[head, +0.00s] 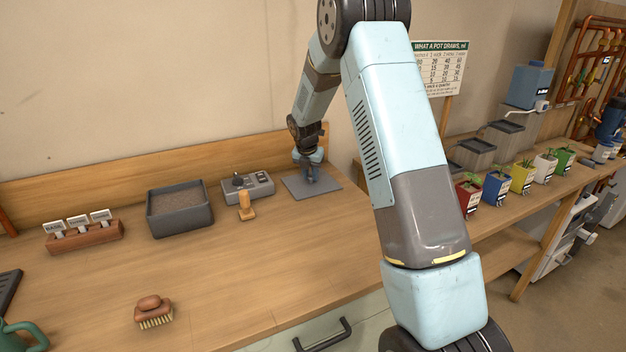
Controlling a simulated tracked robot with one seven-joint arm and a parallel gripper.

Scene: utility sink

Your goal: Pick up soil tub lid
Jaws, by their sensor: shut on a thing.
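The soil tub lid (328,181) is a flat grey square panel at the back right of the wooden bench, in the head view. My gripper (309,178) points down over the middle of the lid and is shut on it, apparently at a grip on its top that the fingers hide. The lid looks level; I cannot tell whether it touches the bench. The soil tub (180,212), dark grey and open with brown soil inside, stands to the left.
A grey device (258,186) and an orange-topped wooden tool (245,205) stand between tub and lid. A label block (85,238) and a brush (154,314) are further left. Several coloured pots (495,190) line the right-hand bench. The bench front is mostly clear.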

